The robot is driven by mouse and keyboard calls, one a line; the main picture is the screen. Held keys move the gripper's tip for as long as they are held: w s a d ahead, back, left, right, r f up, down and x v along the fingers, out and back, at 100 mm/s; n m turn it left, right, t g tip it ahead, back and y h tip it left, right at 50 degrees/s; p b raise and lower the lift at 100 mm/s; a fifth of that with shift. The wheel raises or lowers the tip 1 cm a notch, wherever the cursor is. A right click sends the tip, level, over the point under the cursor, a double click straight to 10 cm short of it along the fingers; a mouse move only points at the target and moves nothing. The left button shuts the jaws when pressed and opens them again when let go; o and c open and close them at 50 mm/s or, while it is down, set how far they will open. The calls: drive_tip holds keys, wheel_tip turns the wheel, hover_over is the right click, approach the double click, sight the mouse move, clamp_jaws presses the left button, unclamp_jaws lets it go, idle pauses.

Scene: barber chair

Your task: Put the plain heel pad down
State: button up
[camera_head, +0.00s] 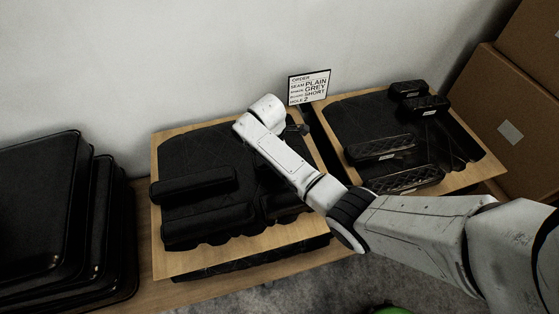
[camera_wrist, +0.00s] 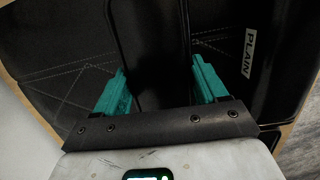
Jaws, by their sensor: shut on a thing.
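The plain heel pad is a black block (camera_wrist: 150,45) between the teal fingers of my gripper (camera_wrist: 163,85) in the wrist view. The fingers are shut on its two sides. It is over a black stitched surface with a white PLAIN label (camera_wrist: 249,52) to the right. I cannot tell whether the pad touches that surface. In the head view my arm reaches over the left wooden-edged tray (camera_head: 168,264), and its wrist hides the fingers and the held pad. Black padded bars lie on this tray, one of them at its left (camera_head: 195,185).
A second wooden-edged tray (camera_head: 487,171) at the right holds several black pads, some quilted. An order sign (camera_head: 309,87) reading plain, grey, short stands behind the trays. Black cushions (camera_head: 40,215) are stacked at the left. Cardboard boxes (camera_head: 510,110) stand at the right.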

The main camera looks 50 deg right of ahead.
drive_tip(key=shift+f, duration=1)
drive_tip(key=shift+f, duration=0.15)
drive_tip(key=o, duration=1.2)
drive_tip(key=r, duration=0.4)
drive_tip(key=a+r, duration=0.1)
drive_tip(key=r, duration=0.3)
drive_tip(key=w+r, duration=0.1)
drive_tip(key=r, duration=0.3)
drive_tip(key=shift+a, duration=0.3)
